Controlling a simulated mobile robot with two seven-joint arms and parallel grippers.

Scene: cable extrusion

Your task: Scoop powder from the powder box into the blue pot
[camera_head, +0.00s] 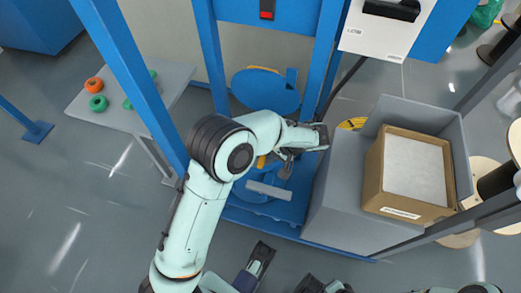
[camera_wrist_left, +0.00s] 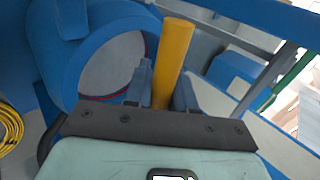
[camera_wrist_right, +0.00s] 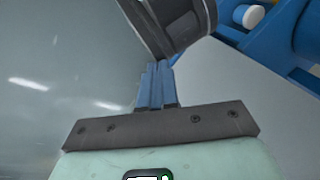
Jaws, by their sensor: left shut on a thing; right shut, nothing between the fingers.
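My left gripper (camera_wrist_left: 168,85) is shut on a yellow cylindrical handle (camera_wrist_left: 174,50). In the head view the yellow handle (camera_head: 262,161) shows beside my left gripper, partly covered by my arm; the scoop end cannot be made out for certain. The blue pot (camera_head: 247,189) is below and behind my left arm, partly hidden. Its round blue rim seems to show in the left wrist view (camera_wrist_left: 50,50), left of the handle. The powder box (camera_head: 375,180) is a brown carton with white powder (camera_head: 414,168). My right gripper (camera_wrist_right: 157,72) is shut and empty.
Blue frame posts (camera_head: 209,50) rise close to my left arm. A round blue disc (camera_head: 265,92) stands behind it. A small table (camera_head: 125,118) holds orange and green rings.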

